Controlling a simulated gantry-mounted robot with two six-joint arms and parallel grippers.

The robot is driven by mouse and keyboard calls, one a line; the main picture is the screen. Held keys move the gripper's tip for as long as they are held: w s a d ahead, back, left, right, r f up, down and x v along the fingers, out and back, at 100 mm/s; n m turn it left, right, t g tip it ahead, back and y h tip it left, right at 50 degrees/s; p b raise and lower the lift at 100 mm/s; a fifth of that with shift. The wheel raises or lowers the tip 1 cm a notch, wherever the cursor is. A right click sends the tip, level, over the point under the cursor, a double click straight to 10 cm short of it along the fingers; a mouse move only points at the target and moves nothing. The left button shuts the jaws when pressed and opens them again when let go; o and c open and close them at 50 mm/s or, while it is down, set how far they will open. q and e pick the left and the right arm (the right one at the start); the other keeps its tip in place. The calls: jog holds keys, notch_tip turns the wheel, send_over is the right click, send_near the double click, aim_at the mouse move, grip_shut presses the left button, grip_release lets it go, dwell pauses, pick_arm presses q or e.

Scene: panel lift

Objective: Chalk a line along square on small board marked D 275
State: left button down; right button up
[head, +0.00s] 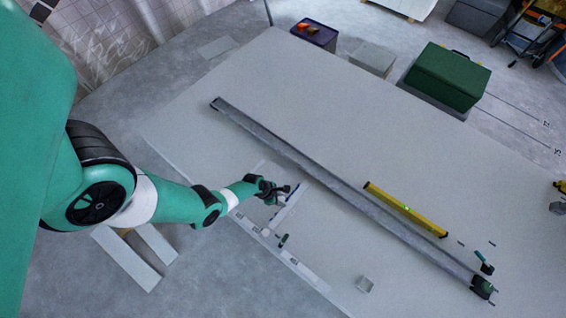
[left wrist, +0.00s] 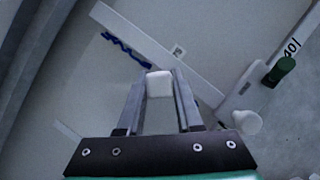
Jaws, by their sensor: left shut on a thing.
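My left gripper (head: 280,190) reaches in from the left over the pale sheet and is shut on a white, chalk-like block. The block (left wrist: 158,84) sits between the fingers in the left wrist view. A pale straight bar, apparently the square (head: 288,208), lies beside the gripper. In the left wrist view the square (left wrist: 190,68) runs diagonally past the fingertips, with a small label on it. A wavy blue shape (left wrist: 126,49) lies beside the bar. The gripper partly hides the small board, and I cannot read D 275. My right gripper is not in view.
A green cylinder (left wrist: 280,72) and a white round piece (left wrist: 247,122) lie near the square. A long grey beam (head: 330,185) crosses the sheet, with a yellow level (head: 405,209) beside it. A green box (head: 447,77) stands behind.

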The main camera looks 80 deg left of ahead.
pick_arm(q)
jog(key=shift+s+d, duration=0.15)
jog(key=shift+s, duration=0.05)
jog(key=shift+s+d+p, duration=0.5)
jog(key=shift+s+d, duration=0.15)
jog(key=shift+s, duration=0.1)
jog(key=shift+s+d, duration=0.15)
jog(key=shift+s+d, duration=0.45)
jog(key=shift+s, duration=0.1)
jog(key=shift+p, duration=0.3)
jog(key=shift+s+d+p, duration=0.4)
jog(key=shift+s+d, duration=0.4)
jog(key=shift+s, duration=0.15)
